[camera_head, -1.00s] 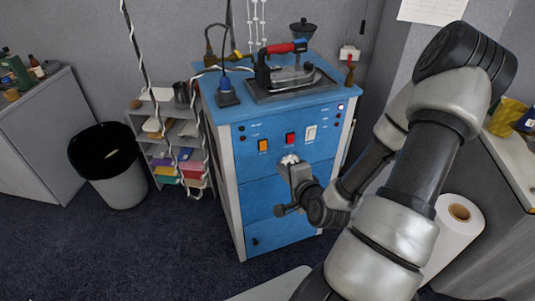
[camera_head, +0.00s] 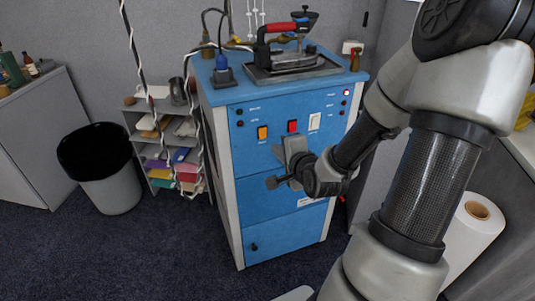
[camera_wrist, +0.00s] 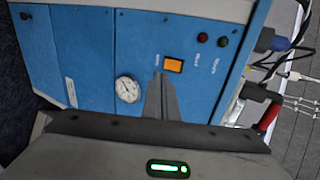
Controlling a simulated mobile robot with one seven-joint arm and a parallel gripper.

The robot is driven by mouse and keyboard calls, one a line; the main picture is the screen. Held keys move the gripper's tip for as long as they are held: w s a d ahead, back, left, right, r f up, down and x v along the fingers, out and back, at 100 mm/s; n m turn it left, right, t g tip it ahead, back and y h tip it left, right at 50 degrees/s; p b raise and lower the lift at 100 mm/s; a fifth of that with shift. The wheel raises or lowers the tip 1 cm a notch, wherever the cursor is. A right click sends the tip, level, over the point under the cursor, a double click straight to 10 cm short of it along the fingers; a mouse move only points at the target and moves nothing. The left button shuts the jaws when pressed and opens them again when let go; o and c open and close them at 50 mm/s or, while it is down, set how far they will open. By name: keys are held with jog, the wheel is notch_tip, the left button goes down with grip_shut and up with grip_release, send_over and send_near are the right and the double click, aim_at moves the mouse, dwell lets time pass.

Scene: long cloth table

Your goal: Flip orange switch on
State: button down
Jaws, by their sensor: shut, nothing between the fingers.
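The orange switch (camera_head: 262,132) is on the upper front panel of the blue cabinet (camera_head: 265,205), left of a red switch (camera_head: 292,126) and a white switch (camera_head: 314,121). My gripper (camera_head: 291,142) is shut and empty in front of the panel, just below the red switch and to the lower right of the orange one. In the wrist view, the shut fingertips (camera_wrist: 158,77) point at the panel, close to the orange switch (camera_wrist: 173,65). I cannot tell whether they touch the panel. The switch's on or off position is not clear.
An iron (camera_head: 285,50) rests on top of the cabinet, with a blue plug (camera_head: 222,75) and cables nearby. A black-topped bin (camera_head: 105,165) and shelves stand left; a white roll (camera_head: 470,230) is right.

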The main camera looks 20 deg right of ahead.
aim_at(263, 133)
jog(key=shift+w+r+b+x, duration=0.1)
jog(key=shift+r+b+x, duration=0.1)
jog(key=shift+b+x, duration=0.95)
jog(key=shift+w+r+b+x, duration=0.15)
jog(key=shift+b+x, duration=0.25)
jog(key=shift+x, duration=1.35)
jog(key=shift+r+b+x, duration=0.25)
jog(key=shift+b+x, duration=0.55)
jog(key=shift+x, duration=0.6)
jog(key=shift+w+p, duration=0.25)
jog(key=shift+p, duration=0.1)
jog(key=shift+f, duration=0.1)
jog(key=shift+r+p, duration=0.8)
jog(key=shift+r, duration=0.15)
